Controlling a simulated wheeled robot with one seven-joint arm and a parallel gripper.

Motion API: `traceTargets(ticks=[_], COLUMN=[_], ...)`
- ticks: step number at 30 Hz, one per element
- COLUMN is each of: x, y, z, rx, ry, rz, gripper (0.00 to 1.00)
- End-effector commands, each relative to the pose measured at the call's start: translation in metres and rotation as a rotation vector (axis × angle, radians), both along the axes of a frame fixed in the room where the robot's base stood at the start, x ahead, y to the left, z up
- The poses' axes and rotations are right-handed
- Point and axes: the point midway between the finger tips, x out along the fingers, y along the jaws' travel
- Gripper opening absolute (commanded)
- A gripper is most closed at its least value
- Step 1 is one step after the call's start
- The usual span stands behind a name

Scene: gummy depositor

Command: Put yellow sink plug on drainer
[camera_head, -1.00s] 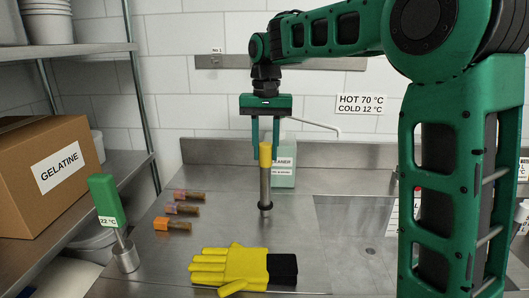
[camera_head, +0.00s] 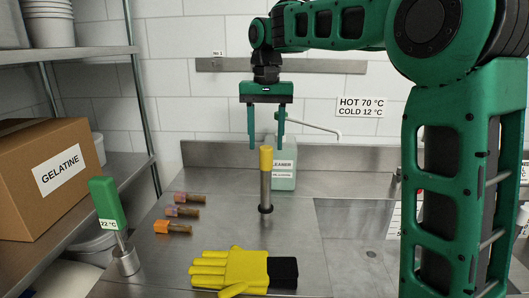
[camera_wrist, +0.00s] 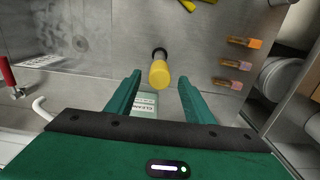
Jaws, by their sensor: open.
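The yellow-topped sink plug (camera_head: 265,185) is a tall grey tube with a black ring at its foot. It stands upright on the steel drainer (camera_head: 225,232), left of the sink. My gripper (camera_head: 266,146) is open and empty just above the plug, its two green fingers spread to either side of the yellow top. In the wrist view, the plug's yellow top (camera_wrist: 159,75) shows between and just beyond the fingertips (camera_wrist: 160,82), with a gap on each side.
A yellow glove (camera_head: 230,268) lies in front. A green-handled thermometer (camera_head: 107,203) stands in a cup at left. A cleaner bottle (camera_head: 284,180) stands behind the plug. The sink basin (camera_head: 345,225) lies right.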

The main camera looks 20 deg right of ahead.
Motion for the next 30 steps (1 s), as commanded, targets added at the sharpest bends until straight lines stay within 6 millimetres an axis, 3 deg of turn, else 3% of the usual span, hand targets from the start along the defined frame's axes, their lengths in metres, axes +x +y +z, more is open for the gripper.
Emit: traceTargets(ticks=[15, 25, 30], x=[0.000, -0.002, -0.021], y=[-0.001, -0.003, -0.023], z=[0.069, 0.075, 0.060], rx=[-0.002, -0.002, -0.001], ry=[-0.002, 0.000, 0.001], rz=[-0.001, -0.003, -0.021], gripper=[0.48, 0.48, 0.48])
